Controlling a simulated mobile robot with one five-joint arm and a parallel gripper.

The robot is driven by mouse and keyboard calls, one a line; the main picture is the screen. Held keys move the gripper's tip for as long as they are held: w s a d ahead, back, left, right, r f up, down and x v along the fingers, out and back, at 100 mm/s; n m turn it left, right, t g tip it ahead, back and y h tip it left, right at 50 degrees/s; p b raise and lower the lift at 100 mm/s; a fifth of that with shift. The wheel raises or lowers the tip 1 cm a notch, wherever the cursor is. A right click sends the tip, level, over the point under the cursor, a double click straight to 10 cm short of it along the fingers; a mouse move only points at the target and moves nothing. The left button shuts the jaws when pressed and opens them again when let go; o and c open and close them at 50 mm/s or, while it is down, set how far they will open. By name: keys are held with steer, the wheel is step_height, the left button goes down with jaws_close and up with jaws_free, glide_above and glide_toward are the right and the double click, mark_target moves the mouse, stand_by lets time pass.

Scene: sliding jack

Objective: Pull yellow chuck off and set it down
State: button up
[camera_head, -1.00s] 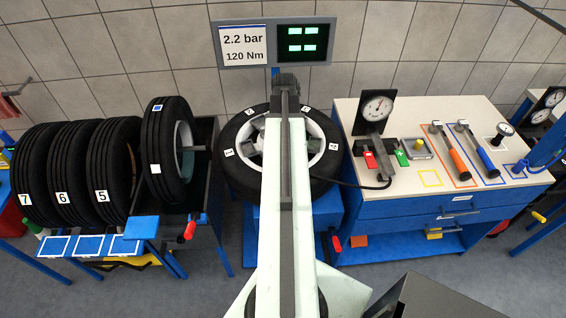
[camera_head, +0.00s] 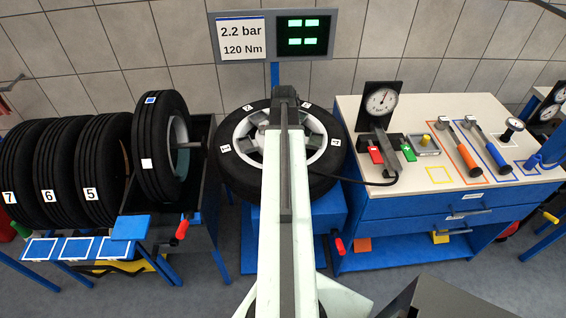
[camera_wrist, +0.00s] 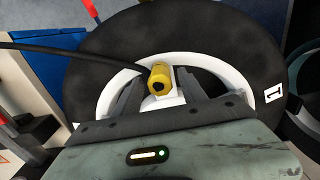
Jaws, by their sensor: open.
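The yellow chuck (camera_wrist: 159,77) sits at the white rim of the flat-lying wheel (camera_wrist: 245,50), near the wheel's label 1. A black hose runs from it to the left. My gripper (camera_wrist: 161,82) is open, with one dark finger on each side of the chuck; I cannot tell whether either touches it. In the head view the wheel (camera_head: 228,172) lies on a blue stand (camera_head: 325,215), and my arm covers its middle, hiding the chuck and most of my gripper.
A bench (camera_head: 400,183) on the right holds a gauge (camera_head: 381,103), red and green buttons, a small tray and tools within coloured outlines. Numbered tyres (camera_head: 95,170) stand in a rack on the left. A pressure display (camera_head: 303,35) is behind the wheel.

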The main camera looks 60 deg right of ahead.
steer(key=shift+c, duration=0.3)
jaws_close()
steer(key=shift+r+p, duration=0.6)
steer(key=shift+r, duration=0.05)
steer(key=shift+r+p, duration=1.5)
